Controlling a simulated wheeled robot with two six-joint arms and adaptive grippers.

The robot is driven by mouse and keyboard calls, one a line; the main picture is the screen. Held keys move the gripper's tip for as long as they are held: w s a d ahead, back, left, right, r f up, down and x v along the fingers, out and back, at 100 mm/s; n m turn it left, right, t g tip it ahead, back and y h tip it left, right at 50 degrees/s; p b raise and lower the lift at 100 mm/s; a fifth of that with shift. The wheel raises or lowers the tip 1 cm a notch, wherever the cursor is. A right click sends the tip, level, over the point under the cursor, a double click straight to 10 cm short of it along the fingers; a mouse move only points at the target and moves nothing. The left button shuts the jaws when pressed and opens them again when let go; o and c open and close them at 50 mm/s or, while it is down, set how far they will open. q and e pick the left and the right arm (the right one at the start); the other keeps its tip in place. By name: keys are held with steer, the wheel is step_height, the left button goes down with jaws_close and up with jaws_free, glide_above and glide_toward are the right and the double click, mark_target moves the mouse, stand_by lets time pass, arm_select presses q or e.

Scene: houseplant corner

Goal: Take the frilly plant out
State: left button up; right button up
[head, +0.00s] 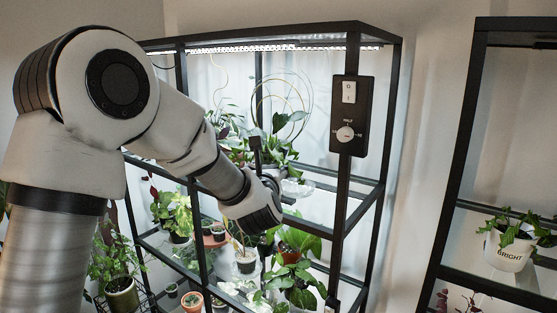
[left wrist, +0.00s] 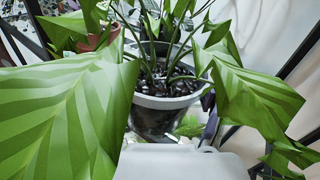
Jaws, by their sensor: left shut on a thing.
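The frilly plant has broad, wavy, striped green leaves (left wrist: 75,110) that fill much of the left wrist view. It stands upright in a pot (left wrist: 165,103) with a grey rim, a dark see-through body and dark, pebbly soil. My left gripper (head: 272,187) reaches into the black-framed plant cabinet (head: 395,100) at middle shelf height. It is shut on the pot, but its fingertips are mostly hidden. My right gripper is not in view.
Cabinet posts and shelf edges stand close around the left arm. A switch panel (head: 348,115) is on the front right post. Several potted plants crowd the lower shelf, including one in a white pot (head: 245,262).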

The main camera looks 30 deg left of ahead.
arm_select(q)
steer(key=s, duration=0.1)
steer(key=s+a, duration=0.1)
steer(key=s, duration=0.1)
steer(key=shift+r, duration=0.15)
steer(key=s+b, duration=0.2)
steer(key=s, duration=0.4)
steer(key=shift+d+b, duration=0.25)
steer(key=shift+b, duration=0.15)
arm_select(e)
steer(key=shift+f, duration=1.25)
